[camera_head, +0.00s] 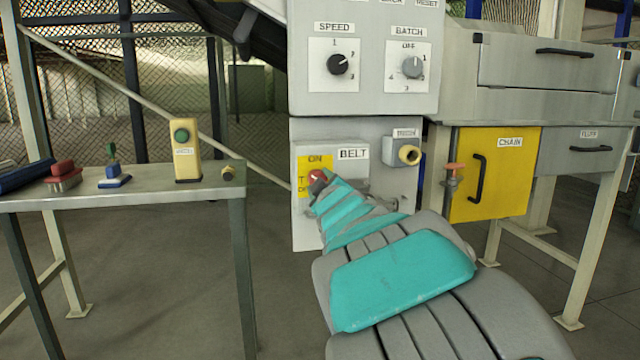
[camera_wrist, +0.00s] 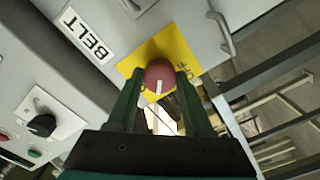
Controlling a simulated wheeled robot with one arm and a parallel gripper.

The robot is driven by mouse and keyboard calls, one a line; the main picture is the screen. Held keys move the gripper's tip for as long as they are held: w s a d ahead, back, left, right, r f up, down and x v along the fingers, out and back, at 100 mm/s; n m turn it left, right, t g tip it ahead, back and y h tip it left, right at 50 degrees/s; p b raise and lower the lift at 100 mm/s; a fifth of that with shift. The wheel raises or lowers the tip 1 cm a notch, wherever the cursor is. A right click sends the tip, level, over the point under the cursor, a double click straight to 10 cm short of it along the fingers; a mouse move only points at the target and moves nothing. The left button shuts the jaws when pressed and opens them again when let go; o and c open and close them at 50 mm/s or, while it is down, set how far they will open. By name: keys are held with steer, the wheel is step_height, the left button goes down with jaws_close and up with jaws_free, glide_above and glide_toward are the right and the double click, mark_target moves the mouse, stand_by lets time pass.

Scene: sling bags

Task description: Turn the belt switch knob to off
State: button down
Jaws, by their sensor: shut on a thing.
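The red belt switch knob (camera_head: 316,175) sits on a yellow plate (camera_head: 305,165) beside the BELT label (camera_head: 353,153). ON is printed at the plate's top; lettering lower down is partly hidden by my gripper (camera_head: 318,186). In the wrist view the knob (camera_wrist: 158,72) is between the two green fingers of my gripper (camera_wrist: 157,78), which are shut on its sides. A white mark on the knob faces the camera and runs roughly along the fingers. OFF lettering shows by the right finger. I cannot tell exactly which position the mark points to.
Above are the SPEED knob (camera_head: 338,64) and BATCH knob (camera_head: 411,67). A table (camera_head: 130,198) at left holds a yellow box with a green button (camera_head: 185,150). Floor between is clear.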

steer(key=shift+n+p, duration=0.35)
steer(key=shift+n, duration=3.85)
steer(key=shift+c, duration=1.5)
jaws_free()
steer(key=shift+s, duration=0.1)
